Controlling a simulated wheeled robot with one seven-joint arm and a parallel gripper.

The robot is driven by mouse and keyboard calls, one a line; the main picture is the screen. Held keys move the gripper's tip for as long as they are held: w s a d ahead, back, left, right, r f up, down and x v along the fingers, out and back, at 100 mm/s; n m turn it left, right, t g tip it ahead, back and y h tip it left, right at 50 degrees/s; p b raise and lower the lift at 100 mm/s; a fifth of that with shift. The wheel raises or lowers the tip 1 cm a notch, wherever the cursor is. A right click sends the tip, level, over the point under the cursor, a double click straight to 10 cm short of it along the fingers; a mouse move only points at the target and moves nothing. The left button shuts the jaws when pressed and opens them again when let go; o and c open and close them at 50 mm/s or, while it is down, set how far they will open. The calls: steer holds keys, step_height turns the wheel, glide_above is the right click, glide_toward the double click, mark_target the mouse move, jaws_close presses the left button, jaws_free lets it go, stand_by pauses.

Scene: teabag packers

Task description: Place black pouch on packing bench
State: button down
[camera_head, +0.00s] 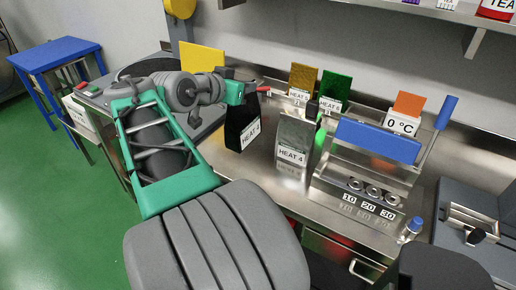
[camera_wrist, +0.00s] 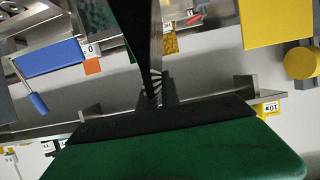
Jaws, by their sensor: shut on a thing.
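In the wrist view, the black pouch (camera_wrist: 133,25) is a dark shape extending from between the jaws (camera_wrist: 156,88). The steel packing bench (camera_head: 263,183) lies below the pouch in the head view. I cannot tell whether the pouch's bottom touches the bench top. A grey pouch (camera_head: 295,135), also labelled "HEAT 4", stands on the bench just right of the black one.
A heat sealer with a blue bar (camera_head: 378,141) and lever (camera_head: 446,112) stands to the right. Gold (camera_head: 302,77) and green (camera_head: 335,88) pouches stand behind. An orange card (camera_head: 409,103) is at the back right. Bare steel lies in front of the pouches.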

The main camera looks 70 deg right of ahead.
steer(key=w+d+f+p, duration=0.1)
steer(key=w+d+f, duration=0.2)
steer(key=d+f, duration=0.3)
steer(key=w+d+f+p, duration=0.2)
steer(key=d+f, duration=0.4)
steer(key=f, duration=0.1)
steer(key=shift+w+d+p, duration=0.3)
steer(key=shift+w, duration=0.1)
steer(key=shift+f, duration=0.15)
steer(key=c, duration=1.6)
jaws_free()
steer(key=shift+o, duration=0.2)
